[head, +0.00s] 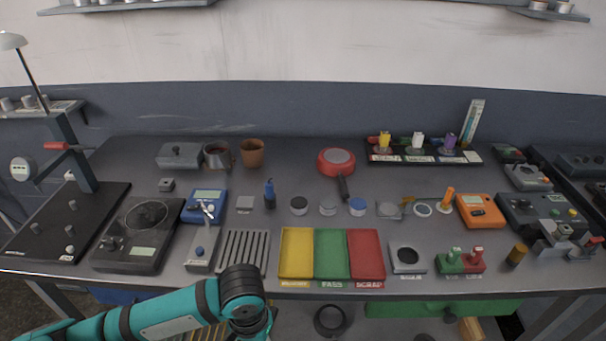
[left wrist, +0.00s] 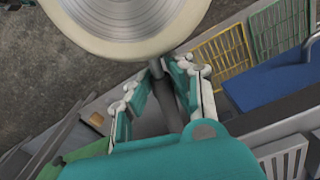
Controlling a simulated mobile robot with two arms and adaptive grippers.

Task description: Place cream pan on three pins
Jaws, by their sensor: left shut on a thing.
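The cream pan (left wrist: 180,35) fills the top of the left wrist view, with a cream rim and a ringed, greyish round face. Its dark handle (left wrist: 165,90) runs down between the fingers of my left gripper (left wrist: 162,86), which is shut on it. In the head view my left arm reaches in below the table's front edge; its fingers and the cream pan are hidden or out of frame there. The three pins (head: 68,230) stand up on a black base plate (head: 97,205) at the table's left end, well left of my wrist. My right gripper is not in view.
A post with a red handle (head: 57,146) and a dial (head: 20,169) rises behind the plate. A dark scale (head: 137,235) stands right of it. A slotted rack (head: 243,253), coloured trays (head: 297,254) and a red pan (head: 336,160) are on the table (head: 310,186).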

